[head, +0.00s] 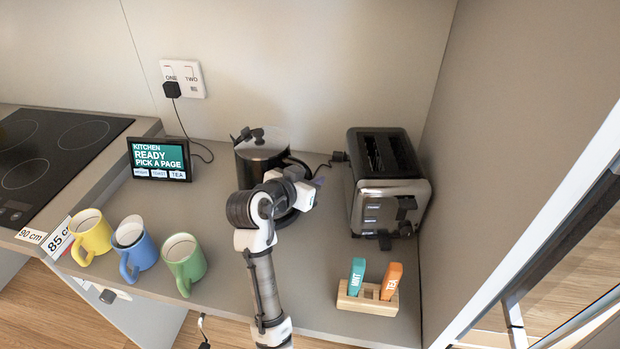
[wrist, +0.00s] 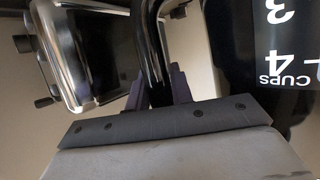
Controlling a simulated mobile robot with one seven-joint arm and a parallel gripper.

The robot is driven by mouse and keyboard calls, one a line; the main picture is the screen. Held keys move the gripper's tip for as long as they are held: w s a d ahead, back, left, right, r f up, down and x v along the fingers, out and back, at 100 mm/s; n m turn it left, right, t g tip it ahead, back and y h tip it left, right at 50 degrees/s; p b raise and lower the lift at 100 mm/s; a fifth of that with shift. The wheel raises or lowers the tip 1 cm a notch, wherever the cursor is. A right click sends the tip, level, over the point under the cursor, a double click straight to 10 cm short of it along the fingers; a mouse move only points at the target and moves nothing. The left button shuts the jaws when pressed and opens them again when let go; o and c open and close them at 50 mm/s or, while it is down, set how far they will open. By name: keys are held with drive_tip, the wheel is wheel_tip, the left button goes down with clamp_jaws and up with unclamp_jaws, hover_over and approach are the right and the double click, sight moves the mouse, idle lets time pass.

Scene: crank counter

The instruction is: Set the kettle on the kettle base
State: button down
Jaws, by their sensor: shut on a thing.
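The kettle (head: 260,152) is black with a grey lid and stands at the back middle of the counter, partly hidden behind my arm. My gripper (head: 314,183) is at its right side. In the wrist view my gripper (wrist: 160,92) is shut on the kettle's dark upright handle (wrist: 150,45). The kettle's black body (wrist: 275,95), with white cup marks, fills the right of that view. The kettle base cannot be made out; my arm and the kettle cover that area. I cannot tell whether the kettle is on it or lifted.
A toaster (head: 375,205) stands close to the right, also in the wrist view (wrist: 95,50). A wooden holder (head: 366,303) with two tags is at front right. Yellow (head: 90,234), blue (head: 140,255) and green (head: 186,262) mugs stand at left. A screen (head: 160,160) is behind them.

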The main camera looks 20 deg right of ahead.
drive_tip(key=shift+f, duration=0.2)
drive_tip(key=c, duration=1.5)
unclamp_jaws()
drive_tip(key=shift+f, duration=0.3)
drive_tip(key=shift+p+v, duration=1.05)
drive_tip(key=shift+v, duration=4.55)
drive_tip(key=shift+d, duration=0.1)
